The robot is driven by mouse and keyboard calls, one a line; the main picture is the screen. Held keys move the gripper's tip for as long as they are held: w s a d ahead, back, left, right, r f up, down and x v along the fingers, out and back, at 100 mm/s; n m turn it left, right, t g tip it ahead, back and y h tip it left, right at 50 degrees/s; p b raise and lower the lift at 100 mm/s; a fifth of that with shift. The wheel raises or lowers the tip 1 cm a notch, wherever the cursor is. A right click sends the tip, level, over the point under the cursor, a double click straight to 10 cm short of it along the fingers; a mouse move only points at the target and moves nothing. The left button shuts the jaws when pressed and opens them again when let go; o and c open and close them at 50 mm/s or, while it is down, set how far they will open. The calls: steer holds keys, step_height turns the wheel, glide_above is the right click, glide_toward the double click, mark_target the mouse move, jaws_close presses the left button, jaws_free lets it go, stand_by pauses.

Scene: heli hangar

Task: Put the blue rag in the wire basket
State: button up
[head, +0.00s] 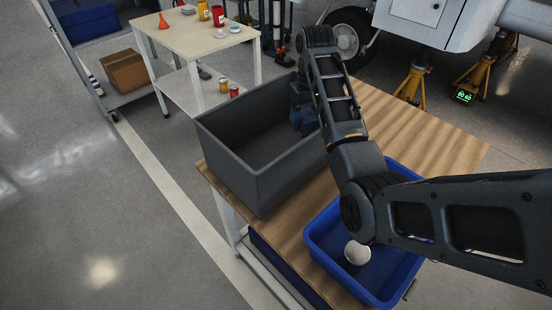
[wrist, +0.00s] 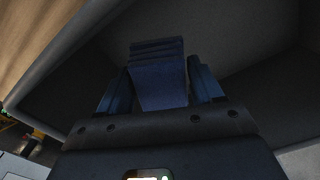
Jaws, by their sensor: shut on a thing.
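The folded dark blue rag (wrist: 158,84) is between the two fingers of my gripper (wrist: 161,76) in the wrist view. My gripper is shut on it. In the head view, the rag (head: 309,128) hangs under my wrist, inside or just over the right part of a large grey bin (head: 232,168). The arm hides part of that bin and part of the rag. The bin's walls look solid. I cannot make out a wire basket in either view.
The grey bin stands on a wooden-topped table (head: 430,138). A blue tray (head: 318,247) holding a pale round thing (head: 357,252) is at the table's near end. A cart (head: 190,42) with cups and cans stands behind. Yellow jack stands (head: 411,83) are at the back right.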

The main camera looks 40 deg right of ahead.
steer(key=w+a+f, duration=0.1)
steer(key=a+f, duration=0.1)
steer(key=a, duration=0.1)
steer(key=w+a+f+p, duration=0.1)
steer(key=a+f, duration=0.1)
steer(key=a, duration=0.1)
steer(key=w+a+f, duration=0.1)
steer(key=a+f, duration=0.1)
steer(key=a, duration=0.1)
steer(key=shift+w+a, duration=0.2)
steer(key=shift+a, duration=0.1)
steer(key=shift+a+f+p, duration=0.1)
steer(key=shift+f+p, duration=0.2)
steer(key=shift+f, duration=1.85)
steer(key=shift+f, duration=0.1)
steer(key=o, duration=0.9)
steer(key=shift+o, duration=0.2)
step_height(320, 180, up, 12)
